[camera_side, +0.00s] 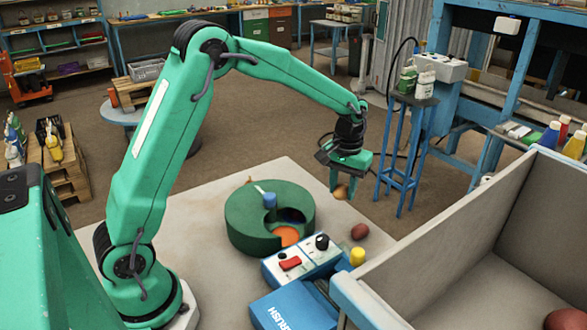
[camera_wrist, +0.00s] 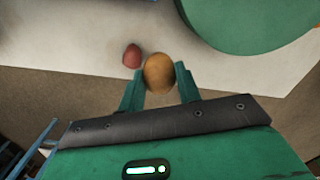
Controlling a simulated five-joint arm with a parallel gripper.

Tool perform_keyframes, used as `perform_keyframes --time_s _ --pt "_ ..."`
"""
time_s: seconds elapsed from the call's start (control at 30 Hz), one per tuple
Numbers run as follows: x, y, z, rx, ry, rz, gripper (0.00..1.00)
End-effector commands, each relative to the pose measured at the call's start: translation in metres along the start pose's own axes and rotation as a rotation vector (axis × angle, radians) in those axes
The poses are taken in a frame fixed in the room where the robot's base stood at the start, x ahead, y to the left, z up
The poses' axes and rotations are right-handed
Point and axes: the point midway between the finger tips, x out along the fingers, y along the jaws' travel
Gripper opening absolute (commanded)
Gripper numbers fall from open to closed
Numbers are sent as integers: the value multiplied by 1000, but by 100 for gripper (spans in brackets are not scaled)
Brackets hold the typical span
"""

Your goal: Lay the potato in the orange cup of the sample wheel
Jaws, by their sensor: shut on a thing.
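The tan-brown potato (camera_side: 341,193) is held between the fingers of my gripper (camera_side: 338,185), above the far right edge of the table. In the wrist view the potato (camera_wrist: 159,72) sits between the two fingertips of my gripper (camera_wrist: 158,82). The sample wheel (camera_side: 240,218) is a thick green disc on the table, left of and below my gripper in the side view. Its orange cup (camera_side: 288,236) shows on the front right side, with no thing seen in it. The wheel's edge (camera_wrist: 260,25) also shows top right in the wrist view.
A dark red round thing (camera_side: 359,231) lies on the table; it also shows in the wrist view (camera_wrist: 132,56). A blue-and-white control box (camera_side: 300,258) and a yellow piece (camera_side: 357,256) stand in front of the wheel. A high-walled grey bin (camera_side: 450,240) fills the right.

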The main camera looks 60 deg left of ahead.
Motion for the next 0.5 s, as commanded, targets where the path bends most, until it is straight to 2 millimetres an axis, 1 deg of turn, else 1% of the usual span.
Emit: perform_keyframes --time_s 0.27,0.37,0.5 --pt "4 -5 -4 -1 -1 0 12" --pt "9 -12 -10 0 -1 0 12" --pt "21 -27 -22 -2 -3 0 12"
